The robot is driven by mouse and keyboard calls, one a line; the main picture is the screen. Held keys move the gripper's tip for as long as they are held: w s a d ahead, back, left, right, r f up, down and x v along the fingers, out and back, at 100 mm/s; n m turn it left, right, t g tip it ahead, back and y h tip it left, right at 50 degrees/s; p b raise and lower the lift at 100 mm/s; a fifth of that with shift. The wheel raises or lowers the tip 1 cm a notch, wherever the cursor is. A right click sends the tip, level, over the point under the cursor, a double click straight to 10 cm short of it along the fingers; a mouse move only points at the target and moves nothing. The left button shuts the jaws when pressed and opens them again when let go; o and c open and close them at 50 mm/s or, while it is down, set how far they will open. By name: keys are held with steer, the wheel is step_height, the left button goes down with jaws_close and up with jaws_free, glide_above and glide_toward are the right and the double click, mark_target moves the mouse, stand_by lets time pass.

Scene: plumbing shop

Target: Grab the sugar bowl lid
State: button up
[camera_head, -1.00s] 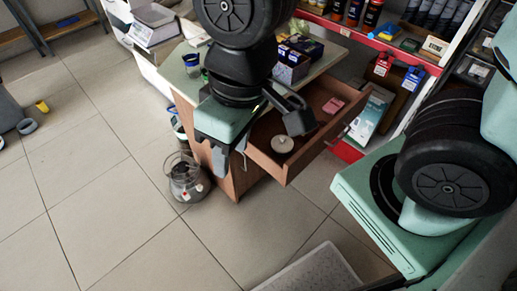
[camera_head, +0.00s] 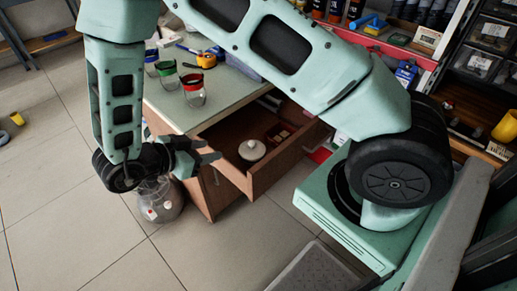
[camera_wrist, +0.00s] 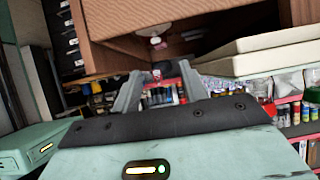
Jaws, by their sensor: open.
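The sugar bowl lid, a round pale lid with a small knob (camera_head: 252,149), lies in the open wooden drawer (camera_head: 264,180), near its left end in the head view. My gripper (camera_head: 213,151) is open and empty. It is to the left of the lid, by the drawer's left side, and apart from the lid. In the wrist view my gripper's two fingers (camera_wrist: 158,88) are spread with nothing between them. Brown wood fills the top of that view. A small pale knob-like thing shows there, but I cannot tell whether it is the lid.
The counter (camera_head: 180,106) above the drawer holds several glass jars, one red-rimmed (camera_head: 194,92), and an orange tape measure (camera_head: 206,60). A glass pot (camera_head: 160,200) stands on the floor below my gripper. Shelves of goods stand behind. The tiled floor at front left is clear.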

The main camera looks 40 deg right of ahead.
mark_target(250, 144)
steer(key=x, duration=0.4)
steer(key=b+x, duration=0.1)
steer(key=x, duration=0.7)
steer(key=shift+s+d+r+b, duration=0.1)
steer(key=shift+s+d+b, duration=0.15)
steer(key=shift+d+b, duration=0.05)
steer(key=shift+b+x, duration=0.5)
steer(key=shift+x, duration=2.15)
steer(key=shift+s+a, duration=0.1)
steer(key=shift+s, duration=0.05)
jaws_close()
